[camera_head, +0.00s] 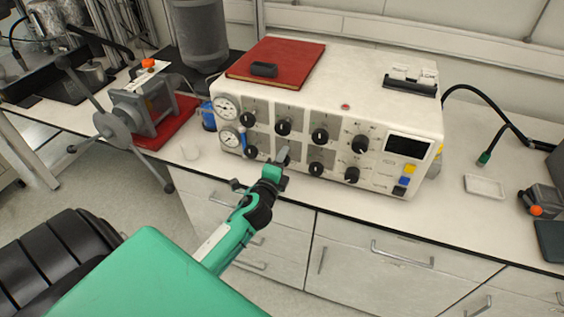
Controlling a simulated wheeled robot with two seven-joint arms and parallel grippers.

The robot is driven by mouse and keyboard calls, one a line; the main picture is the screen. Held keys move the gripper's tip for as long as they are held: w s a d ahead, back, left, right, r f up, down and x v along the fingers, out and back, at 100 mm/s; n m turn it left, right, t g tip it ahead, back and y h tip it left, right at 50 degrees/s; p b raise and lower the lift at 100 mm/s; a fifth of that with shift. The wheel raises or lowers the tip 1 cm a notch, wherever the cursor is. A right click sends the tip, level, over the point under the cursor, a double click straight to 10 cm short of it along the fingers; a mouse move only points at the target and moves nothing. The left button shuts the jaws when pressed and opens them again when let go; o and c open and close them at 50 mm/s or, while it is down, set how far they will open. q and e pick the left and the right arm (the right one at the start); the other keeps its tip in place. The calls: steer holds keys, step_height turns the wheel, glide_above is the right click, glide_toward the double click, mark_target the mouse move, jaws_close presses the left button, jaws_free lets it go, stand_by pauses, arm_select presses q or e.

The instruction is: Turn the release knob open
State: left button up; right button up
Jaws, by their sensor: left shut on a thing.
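The white control unit (381,125) stands on the bench with rows of black knobs on its front panel. My left gripper (282,157) is at the lower row, at the second knob position from the left, and is shut on a knob there. The fingers hide most of that knob, so its turn angle cannot be read. Other knobs show around it, such as the lower left knob (251,151) and the knob to its right (316,169). No readable label tells which is the release knob. My right gripper is not in view.
Two gauges (228,122) sit at the panel's left end. A red book (276,62) lies on the unit. A hand-wheel device (140,112) stands to the left, and a small white tray (484,187) to the right. Drawers with handles (402,256) are below the bench edge.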

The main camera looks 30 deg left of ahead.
arm_select(q)
steer(key=n, duration=0.3)
steer(key=shift+n, duration=0.4)
steer(key=n, duration=0.3)
steer(key=shift+n, duration=0.3)
steer(key=n+p, duration=0.1)
steer(key=n, duration=0.3)
steer(key=n+p, duration=0.2)
steer(key=n, duration=0.2)
steer(key=shift+d+f+n, duration=0.1)
steer(key=shift+f+n, duration=0.05)
steer(key=shift+n, duration=0.45)
steer(key=o, duration=1)
steer(key=shift+c, duration=0.2)
steer(key=shift+s, duration=0.1)
steer(key=b+v, duration=0.3)
steer(key=v, duration=1)
steer(key=shift+s, duration=0.3)
steer(key=shift+f, duration=0.1)
